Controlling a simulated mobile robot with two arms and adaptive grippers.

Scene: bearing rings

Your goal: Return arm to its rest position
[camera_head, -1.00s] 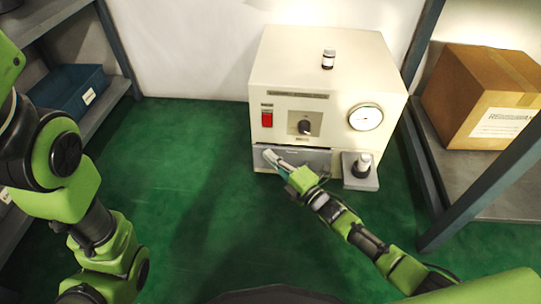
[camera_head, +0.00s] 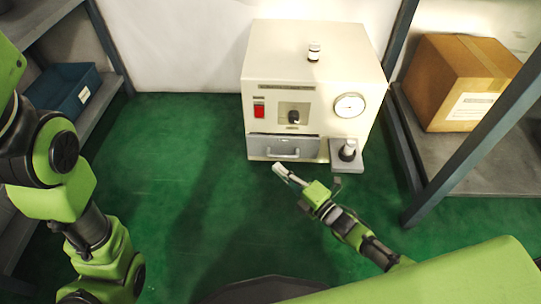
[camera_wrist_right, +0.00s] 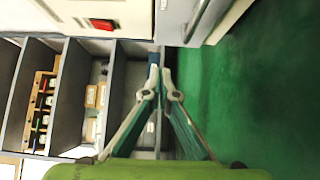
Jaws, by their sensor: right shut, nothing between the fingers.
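My right gripper (camera_head: 280,170) is shut and empty. In the head view it shows in front of and below the drawer of the cream machine (camera_head: 310,58). In the right wrist view the two fingers of my right gripper (camera_wrist_right: 160,72) meet at their tips with nothing between them. My left arm comes in at the left edge of the head view, bent downward, and its gripper is out of frame. The grey drawer (camera_head: 285,147) with its bar handle is in the machine's lower front and looks closed.
A cardboard box (camera_head: 460,80) sits on the right shelf, a blue bin (camera_head: 66,90) on the left shelf. The green floor (camera_head: 180,180) between is clear.

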